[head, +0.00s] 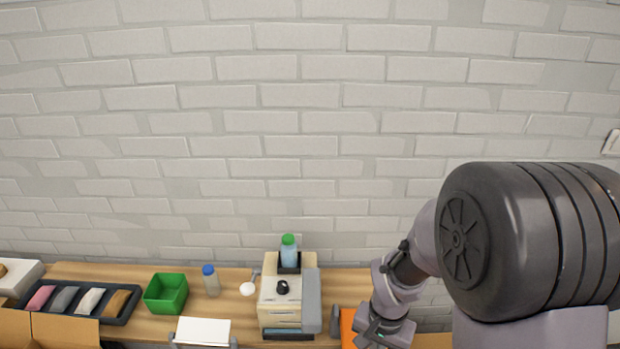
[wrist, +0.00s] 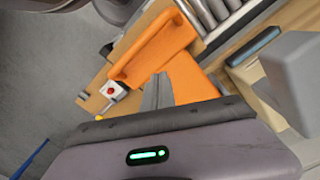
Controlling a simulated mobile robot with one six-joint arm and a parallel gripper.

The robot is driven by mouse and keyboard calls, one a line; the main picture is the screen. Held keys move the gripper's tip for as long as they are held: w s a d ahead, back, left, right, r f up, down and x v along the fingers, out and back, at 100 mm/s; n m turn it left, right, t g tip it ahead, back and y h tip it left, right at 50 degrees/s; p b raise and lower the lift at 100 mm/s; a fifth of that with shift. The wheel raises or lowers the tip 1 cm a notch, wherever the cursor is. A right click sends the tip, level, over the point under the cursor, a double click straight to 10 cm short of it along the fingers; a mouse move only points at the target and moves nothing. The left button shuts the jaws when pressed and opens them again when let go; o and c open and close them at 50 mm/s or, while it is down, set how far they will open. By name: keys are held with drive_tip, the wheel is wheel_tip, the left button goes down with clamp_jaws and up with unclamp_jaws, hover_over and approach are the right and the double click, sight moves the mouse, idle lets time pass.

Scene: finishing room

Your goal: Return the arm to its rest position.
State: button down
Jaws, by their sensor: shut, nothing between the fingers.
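My arm (head: 395,285) comes in from the right in the head view and bends down to the front of the bench. Its lower end is cut off by the bottom edge, so the fingers cannot be made out there. In the wrist view my gripper (wrist: 157,93) shows as narrow grey fingers beyond the housing with a green light. It is shut and empty, in front of an orange object (wrist: 160,50). Whether it touches that object cannot be told.
The wooden bench (head: 235,311) holds a dark tray (head: 118,316) of several coloured pieces, a green bin (head: 166,293), a blue-capped bottle (head: 211,281) and a beige machine (head: 288,312) bearing a green-capped bottle (head: 289,252). A small red-button box (wrist: 112,91) sits left of the fingers.

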drive_tip(key=shift+f, duration=0.1)
drive_tip(key=s+a+r+t+y+b, duration=0.1)
drive_tip(key=s+a+r+t+b, duration=0.1)
drive_tip(key=s+b, duration=0.4)
drive_tip(key=s+a+r+n+t+y+b, duration=0.1)
drive_tip(key=s+a+r+t+b, duration=0.1)
drive_tip(key=s+r+b, duration=0.4)
drive_tip(key=shift+s+r+n+t+b, duration=0.3)
drive_tip(key=shift+s+r+t+b, duration=0.1)
drive_tip(key=shift+r+t+b, duration=0.45)
